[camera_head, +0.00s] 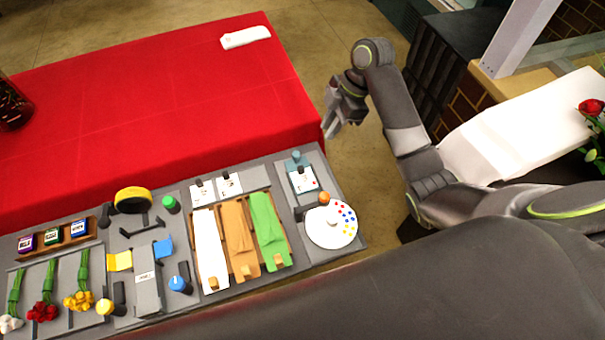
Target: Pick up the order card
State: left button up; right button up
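A small white printed card (303,180) lies on a blue-grey holder at the right end of the grey station board. Two similar white cards, one on the left (203,192) and one on the right (229,184), lie on a grey strip above the wrapping sheets. I cannot read which of them is the order card. My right gripper (335,125) hangs over the floor, past the right edge of the red table, above and to the right of the cards and apart from them. Its finger gap is not clear. My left gripper is out of view.
The grey board (330,172) also carries a round white palette (331,226), white, tan and green sheets, tools, ribbon and flowers. A folded white cloth (245,37) lies on the mostly clear red table (150,100). A red rose (590,107) is at the right.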

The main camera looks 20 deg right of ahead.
jog(key=b, duration=1.1)
send_near(302, 167)
jog(key=shift+n, duration=0.3)
jog(key=x, duration=0.9)
jog(key=shift+a+f, duration=0.1)
grip_shut()
